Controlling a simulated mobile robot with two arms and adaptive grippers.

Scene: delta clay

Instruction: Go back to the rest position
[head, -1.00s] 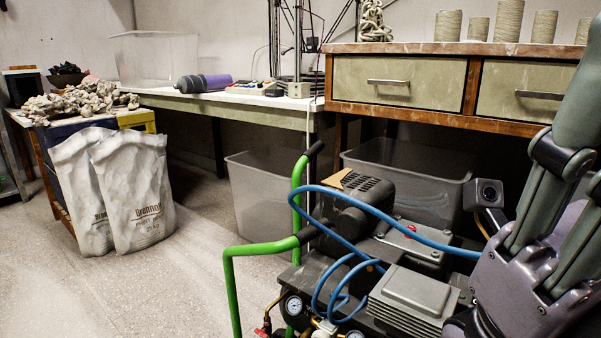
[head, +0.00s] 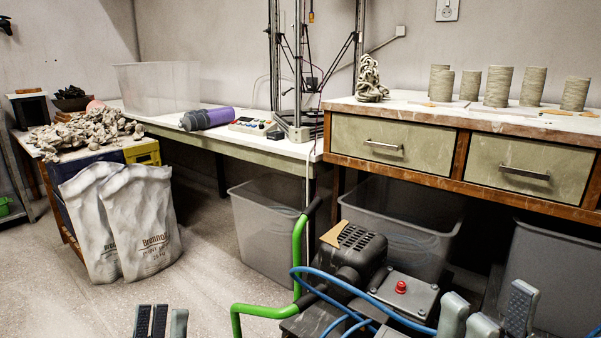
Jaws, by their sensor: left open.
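My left gripper (head: 163,322) shows only its fingertips at the bottom edge of the head view, left of centre. Its fingers stand apart with nothing between them, over the floor in front of the white sacks. My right gripper (head: 498,316) shows its grey fingertips at the bottom right, in front of the compressor and a plastic bin. Its fingers also stand apart and look empty. The palms and most of both arms are below the frame.
The compressor (head: 355,254), with a green handle (head: 299,254) and blue hose (head: 384,305), stands close ahead. White sacks (head: 140,235) lean by the clay table at left. Plastic bins (head: 262,240) sit under the benches. Open floor lies at lower left.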

